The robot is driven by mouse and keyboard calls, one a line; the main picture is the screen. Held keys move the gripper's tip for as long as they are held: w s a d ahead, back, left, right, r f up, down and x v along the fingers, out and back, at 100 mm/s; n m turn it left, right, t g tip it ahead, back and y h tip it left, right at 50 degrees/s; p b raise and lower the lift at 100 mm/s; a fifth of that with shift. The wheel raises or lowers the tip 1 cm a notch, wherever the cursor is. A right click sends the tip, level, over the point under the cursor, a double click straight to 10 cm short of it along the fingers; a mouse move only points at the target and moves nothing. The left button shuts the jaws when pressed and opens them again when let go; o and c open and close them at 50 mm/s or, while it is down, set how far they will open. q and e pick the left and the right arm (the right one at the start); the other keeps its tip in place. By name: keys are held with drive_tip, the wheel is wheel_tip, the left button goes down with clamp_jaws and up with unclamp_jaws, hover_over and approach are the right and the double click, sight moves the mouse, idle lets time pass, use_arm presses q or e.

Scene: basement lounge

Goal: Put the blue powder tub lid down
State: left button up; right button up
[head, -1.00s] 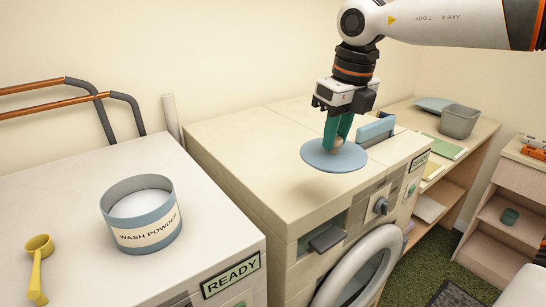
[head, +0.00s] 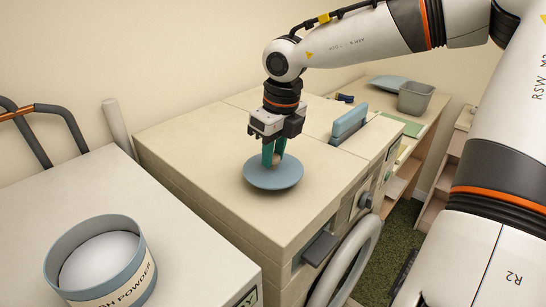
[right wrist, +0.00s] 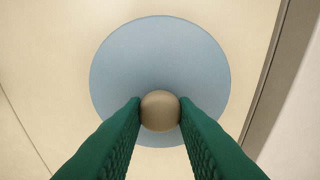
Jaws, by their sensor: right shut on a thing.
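The blue powder tub lid (head: 272,176) is a round disc with a beige knob. My right gripper (head: 273,155) is shut on the knob, with the lid level over the cream top of the middle machine. I cannot tell whether the lid touches that top. In the right wrist view the green fingers (right wrist: 160,115) hold the knob (right wrist: 160,109) from both sides, and the lid (right wrist: 160,55) spreads behind it. The open wash powder tub (head: 135,285), blue with white powder inside, stands on the white machine at lower left. My left gripper is not in view.
The cream machine top (head: 210,140) is clear around the lid. A blue upright handle-like piece (head: 349,121) stands behind and right of it. A grey bin (head: 415,97) sits on the shelf unit beyond. A round door (head: 345,262) hangs open in front.

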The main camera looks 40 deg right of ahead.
sight(281, 172)
wheel_tip(281, 172, down, 2)
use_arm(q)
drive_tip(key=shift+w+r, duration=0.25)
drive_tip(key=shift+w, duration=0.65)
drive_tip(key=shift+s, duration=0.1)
use_arm(e)
drive_tip(key=shift+f, duration=0.1)
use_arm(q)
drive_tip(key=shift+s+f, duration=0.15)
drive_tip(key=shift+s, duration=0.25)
use_arm(e)
drive_tip(key=o, duration=1)
drive_tip(key=shift+c, duration=0.2)
drive_tip(key=shift+r, duration=0.65)
use_arm(q)
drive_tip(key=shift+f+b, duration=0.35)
drive_tip(key=shift+b, duration=0.05)
use_arm(e)
wheel_tip(281, 172, up, 11)
drive_tip(key=s, duration=0.2)
